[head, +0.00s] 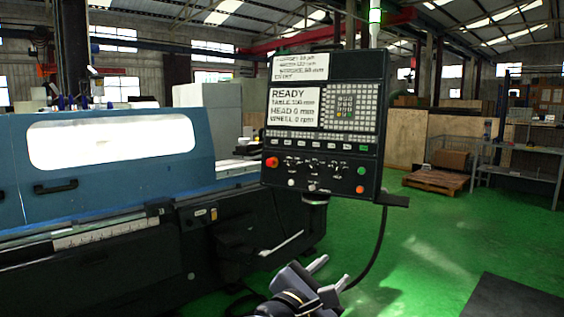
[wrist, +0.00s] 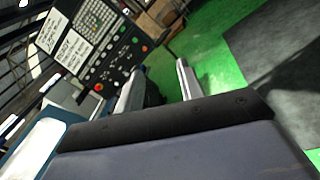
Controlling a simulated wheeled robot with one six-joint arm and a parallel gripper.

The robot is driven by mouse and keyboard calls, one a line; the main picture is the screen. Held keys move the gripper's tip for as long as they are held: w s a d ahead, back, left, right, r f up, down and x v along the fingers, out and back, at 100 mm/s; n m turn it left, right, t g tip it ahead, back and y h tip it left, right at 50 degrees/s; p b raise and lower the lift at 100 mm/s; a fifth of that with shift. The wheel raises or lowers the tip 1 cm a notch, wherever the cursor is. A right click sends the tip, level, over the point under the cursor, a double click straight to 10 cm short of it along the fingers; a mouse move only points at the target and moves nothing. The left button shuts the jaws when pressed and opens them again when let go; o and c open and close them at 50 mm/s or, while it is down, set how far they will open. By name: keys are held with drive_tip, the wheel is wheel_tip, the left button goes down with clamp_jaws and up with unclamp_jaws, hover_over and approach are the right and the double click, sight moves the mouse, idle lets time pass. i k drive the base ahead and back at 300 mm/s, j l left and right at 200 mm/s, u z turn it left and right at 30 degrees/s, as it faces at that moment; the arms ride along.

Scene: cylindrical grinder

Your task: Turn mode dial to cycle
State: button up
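The black control panel (head: 325,130) of the grinder stands upright at the middle of the head view. Its lower part carries a row of small dials (head: 315,166); labels are too small to read, so I cannot tell which is the mode dial or where it points. The screen (head: 295,107) reads READY, with table, head and wheel values. My gripper (head: 331,273) is below and in front of the panel, apart from it. Its two fingers are spread with nothing between them. In the wrist view the panel (wrist: 97,43) is tilted at upper left, beyond my gripper (wrist: 159,66).
A red mushroom button (head: 271,162) sits at the panel's left, and green and orange buttons at its right. A small ledge (head: 392,200) juts out under the panel. A black cable (head: 376,255) hangs below it. The blue grinder (head: 105,165) fills the left.

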sight(291, 164)
drive_tip(key=i+u, duration=0.15)
drive_tip(key=i, duration=2.5)
